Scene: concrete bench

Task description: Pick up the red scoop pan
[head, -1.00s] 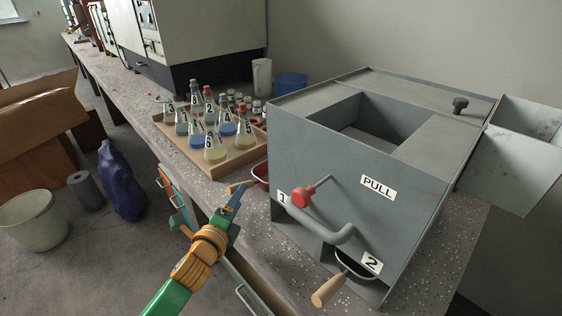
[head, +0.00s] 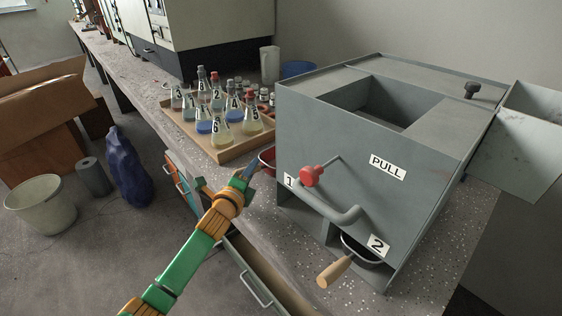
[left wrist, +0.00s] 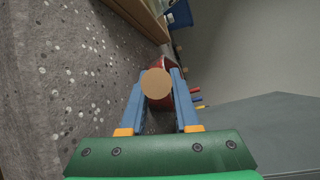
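The red scoop pan (head: 267,158) sits at the slot marked 1, at the left corner of the grey box, and mostly hidden behind it. My left gripper (head: 250,170) is at its handle in the head view. In the left wrist view, the round tan end of the pan's handle (left wrist: 156,83) lies between the two blue fingers of my left gripper (left wrist: 158,92), close to both. A bit of red pan (left wrist: 166,63) shows behind it. The fingers stand apart, and I see no clear grip. My right gripper is not in view.
The grey box (head: 345,180) with a bent pull bar and red knob stands close to the right of my left gripper. A second pan's wooden handle (head: 335,271) sticks out at slot 2. A wooden tray (head: 228,154) of numbered flasks stands behind. An open drawer (head: 262,283) is below.

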